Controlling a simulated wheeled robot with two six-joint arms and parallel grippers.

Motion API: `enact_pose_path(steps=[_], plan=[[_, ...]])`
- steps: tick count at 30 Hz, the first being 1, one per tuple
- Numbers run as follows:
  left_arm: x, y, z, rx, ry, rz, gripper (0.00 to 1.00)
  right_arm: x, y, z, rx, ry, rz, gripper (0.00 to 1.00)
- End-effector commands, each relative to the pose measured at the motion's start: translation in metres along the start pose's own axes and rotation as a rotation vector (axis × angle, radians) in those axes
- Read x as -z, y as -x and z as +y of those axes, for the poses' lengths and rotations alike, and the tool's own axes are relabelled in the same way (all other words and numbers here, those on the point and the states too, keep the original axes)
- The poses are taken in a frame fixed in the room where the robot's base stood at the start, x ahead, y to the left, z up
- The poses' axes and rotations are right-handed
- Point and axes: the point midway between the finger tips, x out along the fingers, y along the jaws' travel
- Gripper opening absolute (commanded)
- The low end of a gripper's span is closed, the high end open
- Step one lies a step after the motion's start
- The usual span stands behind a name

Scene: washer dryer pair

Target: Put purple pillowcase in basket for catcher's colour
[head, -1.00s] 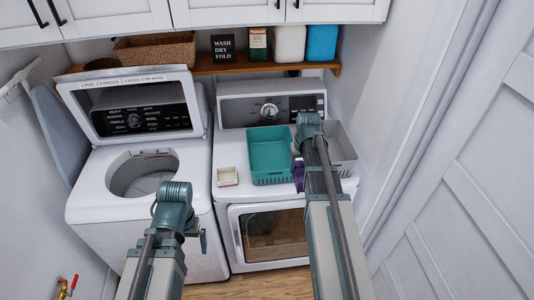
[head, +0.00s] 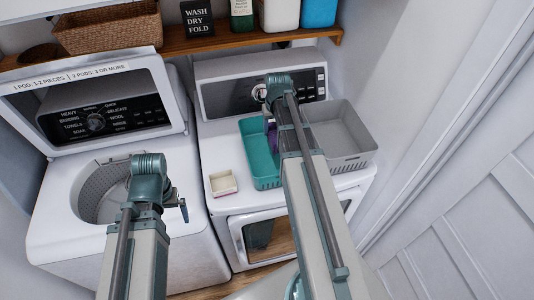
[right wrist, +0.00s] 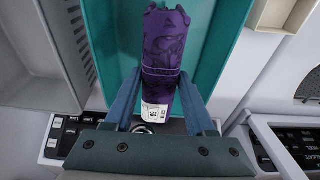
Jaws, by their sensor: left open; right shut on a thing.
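The purple pillowcase (right wrist: 164,45) is a rolled bundle with a band and a white label. My right gripper (right wrist: 158,88) is shut on it, with one finger on each side. In the right wrist view it hangs over the teal basket (right wrist: 120,45); I cannot tell whether it touches the basket floor. In the head view the teal basket (head: 259,163) stands on the dryer, and my right arm hides most of the pillowcase (head: 272,137). The grey basket (head: 346,158) stands right of the teal one.
A small cream box (head: 222,184) sits on the dryer, left of the teal basket. The washer (head: 75,215) has its lid up. A shelf (head: 185,48) above holds a wicker basket (head: 108,27), a sign and several containers. A wall and door close off the right.

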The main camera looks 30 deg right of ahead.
Motion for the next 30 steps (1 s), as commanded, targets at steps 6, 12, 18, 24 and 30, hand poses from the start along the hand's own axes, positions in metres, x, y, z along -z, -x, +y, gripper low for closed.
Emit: enact_pose_path(steps=[6, 12, 18, 24, 30], plan=[[0.000, -0.004, 0.000, 0.000, 0.000, 0.000, 1.00, -0.001, -0.004, 0.000, 0.000, 0.000, 0.000, 0.00], [0.001, -0.019, 0.002, 0.000, -0.002, 0.000, 1.00, -0.003, -0.019, 0.000, 0.000, 0.000, 0.000, 0.00], [0.003, -0.050, 0.004, 0.002, -0.009, 0.000, 1.00, -0.007, -0.049, 0.000, 0.000, 0.000, 0.000, 0.00], [0.004, -0.067, 0.006, 0.002, -0.012, 0.000, 1.00, -0.010, -0.067, 0.000, 0.000, 0.000, 0.000, 0.00], [0.004, -0.068, 0.006, 0.002, -0.012, 0.000, 1.00, -0.010, -0.068, 0.000, 0.000, 0.000, 0.000, 0.00]])
